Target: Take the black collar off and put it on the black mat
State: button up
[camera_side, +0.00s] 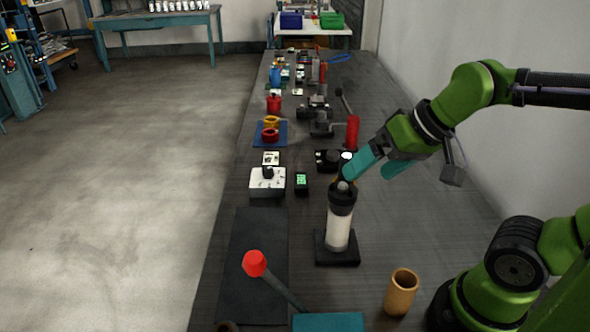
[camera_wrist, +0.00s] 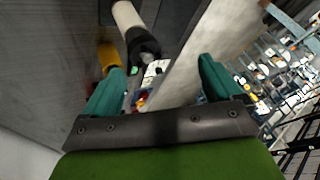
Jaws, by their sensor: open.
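A white roll (camera_side: 338,233) stands upright on a square black base in the side view. The black collar (camera_side: 342,203) sits around its upper end, below a small grey knob. The collar also shows in the wrist view (camera_wrist: 141,42), at the end of the white roll. My gripper (camera_side: 367,172) has teal fingers, spread apart and empty, above and to the right of the collar. In the wrist view my gripper (camera_wrist: 161,65) has the collar's end between its fingertips in the picture; the distance is unclear.
A red-headed lever (camera_side: 255,263) leans over the mat's near part. A tan cup (camera_side: 400,293) stands right of the base. A white box with a black knob (camera_side: 267,182) and a small green-screen device (camera_side: 301,184) lie beyond the mat. The table's left edge runs beside the mat.

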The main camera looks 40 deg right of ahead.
jog(key=w+r+n+g+h, duration=0.1)
jog(key=w+r+n+g, duration=0.3)
jog(key=w+n, duration=0.2)
notch_tip(320, 180, up, 4)
jog(key=n+g+h, duration=0.1)
jog(key=n+g, duration=0.2)
jog(key=n, duration=0.4)
send_over(343, 184)
jog(key=shift+t, duration=0.3)
notch_tip(343, 184, down, 16)
jog(key=shift+f, duration=0.2)
jog(key=shift+r, duration=0.1)
jog(key=c, duration=1.4)
notch_tip(343, 184, up, 10)
jog(key=shift+f, duration=2.1)
